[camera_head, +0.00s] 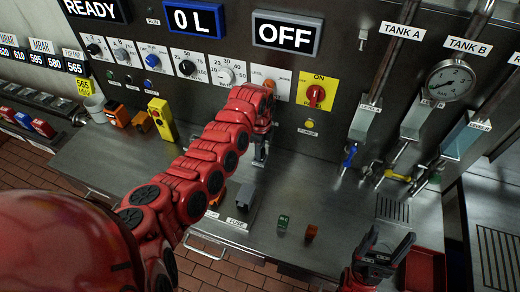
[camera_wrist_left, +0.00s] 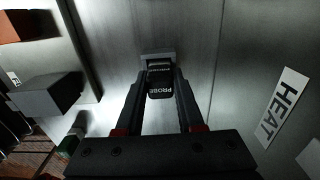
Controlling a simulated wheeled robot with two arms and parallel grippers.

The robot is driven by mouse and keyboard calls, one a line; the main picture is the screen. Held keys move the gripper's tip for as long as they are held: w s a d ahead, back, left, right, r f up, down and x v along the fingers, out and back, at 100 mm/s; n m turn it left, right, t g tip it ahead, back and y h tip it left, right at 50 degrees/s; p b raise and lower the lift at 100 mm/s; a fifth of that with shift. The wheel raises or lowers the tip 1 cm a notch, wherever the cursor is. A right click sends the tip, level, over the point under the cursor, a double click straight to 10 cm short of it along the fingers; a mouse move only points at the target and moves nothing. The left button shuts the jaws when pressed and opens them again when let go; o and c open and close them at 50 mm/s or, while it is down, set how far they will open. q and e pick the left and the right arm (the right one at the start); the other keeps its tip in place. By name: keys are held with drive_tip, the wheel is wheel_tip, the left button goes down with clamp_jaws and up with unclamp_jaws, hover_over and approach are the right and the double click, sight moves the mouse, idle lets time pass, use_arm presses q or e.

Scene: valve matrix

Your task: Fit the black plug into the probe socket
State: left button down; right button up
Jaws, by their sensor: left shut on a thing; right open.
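In the left wrist view the black plug (camera_wrist_left: 160,78), lettered PROBE, sits between my left gripper's fingertips (camera_wrist_left: 161,92). A small grey block (camera_wrist_left: 156,57), perhaps the probe socket, is just beyond the plug. The plug overlaps its near edge, and I cannot tell whether it is seated. In the head view my left gripper (camera_head: 261,153) points down at the back of the steel counter, by the panel's foot; the plug is not discernible there. My right gripper (camera_head: 385,252) is open and empty at the lower right, above the counter's front.
A red tray (camera_head: 425,270) is at the lower right. Valve pipes with coloured handles (camera_head: 350,155) hang at right.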

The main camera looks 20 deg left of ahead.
use_arm(q)
drive_tip(key=shift+f, duration=0.4)
drive_tip(key=shift+f, duration=0.15)
drive_tip(key=c, duration=0.5)
unclamp_jaws()
